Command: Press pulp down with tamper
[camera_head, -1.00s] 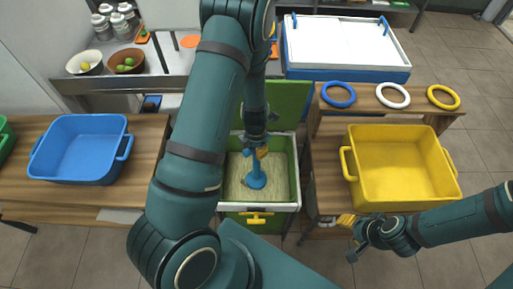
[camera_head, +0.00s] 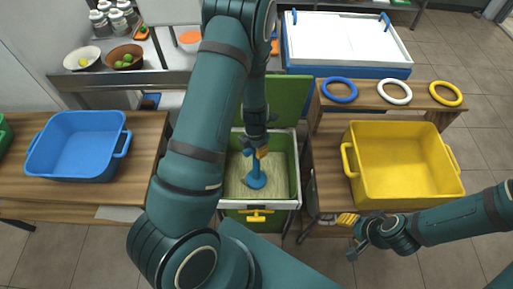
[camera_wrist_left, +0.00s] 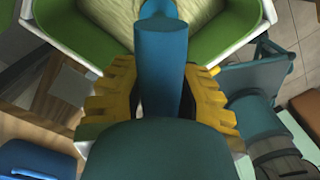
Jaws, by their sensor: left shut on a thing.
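The blue tamper (camera_head: 257,172) stands upright in the green bin (camera_head: 293,168), its round foot at the pale pulp (camera_head: 235,183). Whether the foot presses into the pulp or only rests on it, I cannot tell. My left gripper (camera_head: 256,150) is shut on the upper part of the tamper's handle. In the left wrist view, its yellow-padded fingers (camera_wrist_left: 160,88) lie on both sides of the blue handle (camera_wrist_left: 163,60). My right gripper (camera_head: 350,236) is empty below the yellow crate, and how far its fingers are apart is unclear.
A yellow crate (camera_head: 354,177) stands on the wooden table at right, with blue, white and yellow rings (camera_head: 394,93) on a shelf behind. A blue crate (camera_head: 75,170) stands on the left table. The bin's green lid (camera_head: 290,98) stands open behind it.

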